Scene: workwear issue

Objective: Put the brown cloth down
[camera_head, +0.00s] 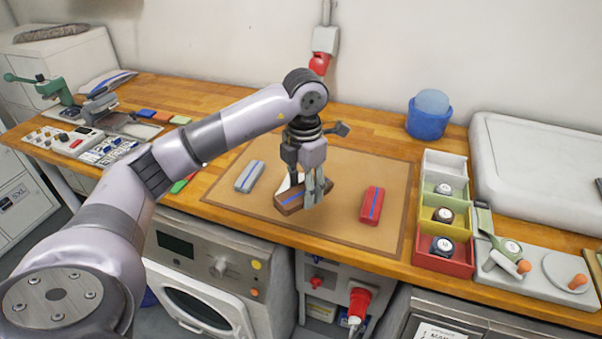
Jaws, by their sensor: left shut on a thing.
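The brown cloth (290,203) is a folded brown bundle with a blue stripe, over the middle of the tan mat (340,238). My left gripper (308,190) points down and is shut on it. The fingers hide part of the cloth. I cannot tell whether the cloth touches the mat or is slightly above it. My right gripper is not in view.
A grey folded cloth (249,176) lies on the mat to the left and a red one (372,204) to the right, both blue-striped. A bin with coloured compartments (444,262) stands right of the mat. A blue tub (428,122) stands behind.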

